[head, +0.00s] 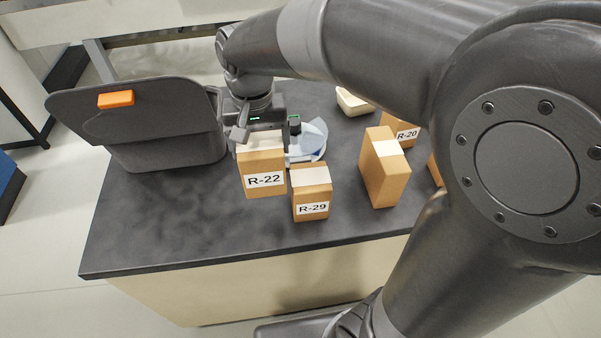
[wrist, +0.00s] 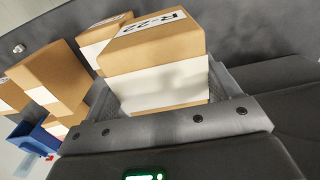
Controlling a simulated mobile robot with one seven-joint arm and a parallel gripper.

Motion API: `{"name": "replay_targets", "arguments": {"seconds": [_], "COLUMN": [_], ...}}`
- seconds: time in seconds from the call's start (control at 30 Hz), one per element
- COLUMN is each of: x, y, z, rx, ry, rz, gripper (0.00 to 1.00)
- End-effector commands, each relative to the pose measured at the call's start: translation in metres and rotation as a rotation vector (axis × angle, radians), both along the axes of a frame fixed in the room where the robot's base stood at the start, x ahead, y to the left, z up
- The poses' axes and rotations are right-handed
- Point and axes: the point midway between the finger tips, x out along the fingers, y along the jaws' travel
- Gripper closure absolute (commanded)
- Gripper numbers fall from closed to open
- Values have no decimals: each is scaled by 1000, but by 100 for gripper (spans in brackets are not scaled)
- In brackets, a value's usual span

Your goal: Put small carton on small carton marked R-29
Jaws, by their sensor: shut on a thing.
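A small brown carton marked R-22 (head: 263,172) is held between the two fingers of my gripper (head: 266,130). In the wrist view this carton (wrist: 155,55) fills the space between the jaws, with its label facing away from me. The small carton marked R-29 (head: 311,192) stands upright on the dark worktop, just right of R-22 and nearer the front edge. A white strip of tape covers part of its top. I cannot tell whether the base of R-22 is clear of the worktop.
A dark grey open bin (head: 165,140) with an orange latch (head: 116,99) stands at left. A taller carton (head: 384,168) and carton R-20 (head: 406,133) stand at right. A clear and blue round object (head: 312,140) lies behind the cartons. The front-left worktop (head: 160,235) is clear.

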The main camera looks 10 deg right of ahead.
Motion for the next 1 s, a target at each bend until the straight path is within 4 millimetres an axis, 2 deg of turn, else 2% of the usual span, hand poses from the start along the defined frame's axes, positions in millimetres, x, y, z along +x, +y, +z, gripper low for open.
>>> {"name": "replay_targets", "arguments": {"seconds": [0.03, 0.17, 0.3, 0.4, 0.53, 0.67, 0.77, 0.87, 1.0], "x": [3, 3, -8, -20, -36, -47, -48, -44, -31], "y": [-18, -66, -122, -156, -187, -204, -205, -194, -165], "z": [10, 36, 65, 82, 99, 108, 108, 100, 81], "rx": [1, -1, -3, -1, 3, 5, 5, 4, 3], "ry": [-6, -9, -9, -7, -4, -2, -1, 3, 4], "rz": [-33, -114, -210, -271, -331, -364, -373, -372, -370], "gripper": [69, 69, 69, 69, 69, 69, 69, 69, 69]}}
